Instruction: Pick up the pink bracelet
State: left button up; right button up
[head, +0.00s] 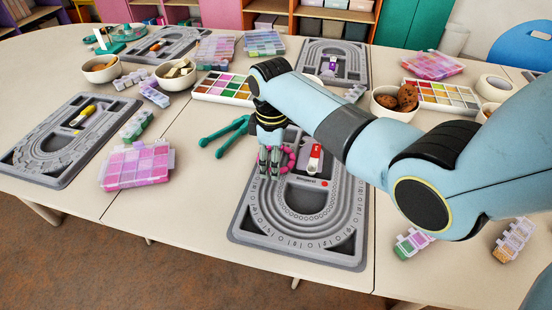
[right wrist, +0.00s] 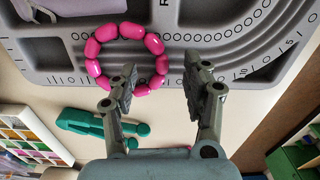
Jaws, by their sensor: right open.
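The pink bracelet (head: 291,154) is a ring of chunky beads on the upper left part of the near grey bead board (head: 247,222). In the head view my right gripper (head: 269,172) covers part of it. In the right wrist view the whole ring (right wrist: 153,43) shows nearly complete. My right gripper (right wrist: 158,76) is open there. One finger overlaps the ring's lower inside, and the other is to the right of it, with the ring's right-hand beads between them. I cannot tell whether the fingers touch the beads. My left gripper is not in view.
Green pliers (head: 226,131) lie left of the board; a red-and-white item (head: 315,158) lies in its tray. A pink bead box (head: 138,166) and another board (head: 40,166) are to the left. A bowl of cookies (head: 391,107) stands behind my right arm.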

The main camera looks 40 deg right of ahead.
jog(key=shift+f, duration=0.8)
grip_shut()
jog(key=shift+r, duration=0.1)
